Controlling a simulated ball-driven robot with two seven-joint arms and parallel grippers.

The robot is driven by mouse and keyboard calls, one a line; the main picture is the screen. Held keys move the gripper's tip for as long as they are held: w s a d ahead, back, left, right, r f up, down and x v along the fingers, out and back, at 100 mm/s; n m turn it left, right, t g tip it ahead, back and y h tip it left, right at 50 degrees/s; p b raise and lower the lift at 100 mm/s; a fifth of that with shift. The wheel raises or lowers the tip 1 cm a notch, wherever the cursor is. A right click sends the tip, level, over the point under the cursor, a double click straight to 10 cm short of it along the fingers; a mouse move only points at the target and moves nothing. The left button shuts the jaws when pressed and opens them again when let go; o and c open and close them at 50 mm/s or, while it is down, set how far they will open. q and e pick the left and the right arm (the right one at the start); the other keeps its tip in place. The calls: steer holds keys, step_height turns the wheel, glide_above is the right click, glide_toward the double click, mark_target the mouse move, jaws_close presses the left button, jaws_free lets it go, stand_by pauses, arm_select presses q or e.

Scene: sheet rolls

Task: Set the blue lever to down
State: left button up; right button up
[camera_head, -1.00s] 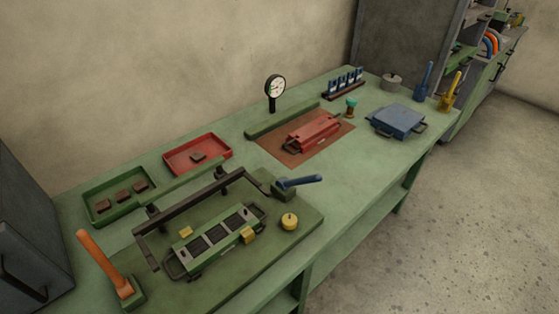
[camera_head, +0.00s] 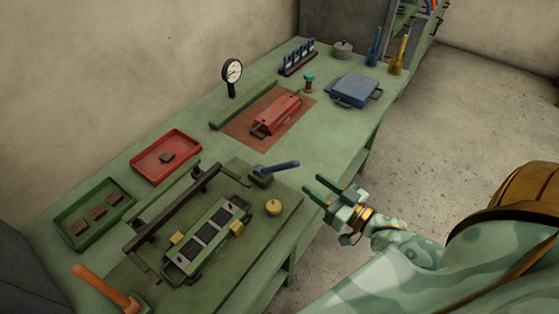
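A blue lever (camera_head: 280,168) sits on a dark green block at the far right corner of the green fixture board (camera_head: 262,232). Its handle lies near horizontal, tilted slightly up to the right. Another blue handle (camera_head: 374,48) stands upright at the far end of the bench, beside a yellow one. My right gripper (camera_head: 316,188) is open and empty, to the right of and nearer than the fixture lever, apart from it, by the bench's front edge. My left gripper is not in view.
An orange lever (camera_head: 105,288) and a black bar frame (camera_head: 172,212) stand on the fixture side, with a yellow knob (camera_head: 273,208) near the lever. Red (camera_head: 137,167) and green (camera_head: 70,235) trays lie behind. A gauge (camera_head: 232,72) stands beyond. Bench between lever and red press is clear.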

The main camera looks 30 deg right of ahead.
mark_target(277, 168)
steer(key=b+x, duration=0.1)
steer(key=x, duration=1.1)
steer(key=shift+c, duration=0.3)
jaws_close()
